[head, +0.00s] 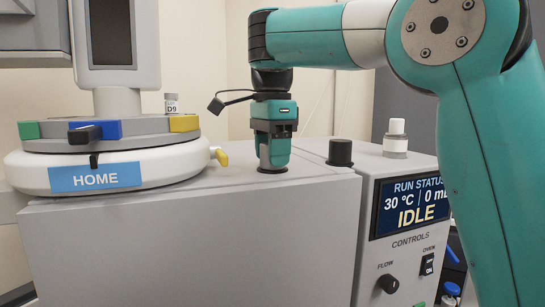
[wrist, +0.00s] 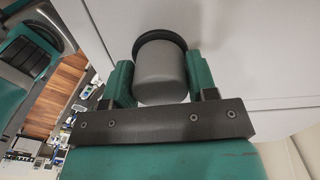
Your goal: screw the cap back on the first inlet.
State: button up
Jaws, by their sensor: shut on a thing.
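My gripper (head: 273,158) points straight down at the top of the grey machine (head: 180,220), left of its dark-capped inlet. In the wrist view its two green fingers (wrist: 160,84) are shut on a grey cylindrical cap (wrist: 160,70). A black ring (wrist: 162,40) shows just beyond the cap, and in the head view a dark ring (head: 272,170) sits at the machine top under my fingertips. The cap appears upright and at the ring; how far it is seated on the inlet is hidden by the fingers.
A second inlet with a black cap (head: 340,152) stands right of my gripper. A white-topped fitting (head: 396,136) is farther right, above the control screen (head: 412,205).

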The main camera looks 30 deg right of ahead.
jog(key=m, duration=0.5)
jog(key=shift+m, duration=0.3)
jog(key=m+p, duration=0.1)
jog(key=m, duration=0.1)
jog(key=shift+w+m, duration=0.1)
jog(key=shift+m, duration=0.3)
jog(key=m, duration=0.5)
jog(key=shift+r+p, duration=0.1)
jog(key=shift+p, duration=0.2)
jog(key=o, duration=0.8)
jog(key=shift+m, duration=0.5)
jog(key=o, duration=0.4)
jog(key=shift+c, duration=0.2)
notch_tip(320, 180, up, 12)
jog(key=p, duration=1.1)
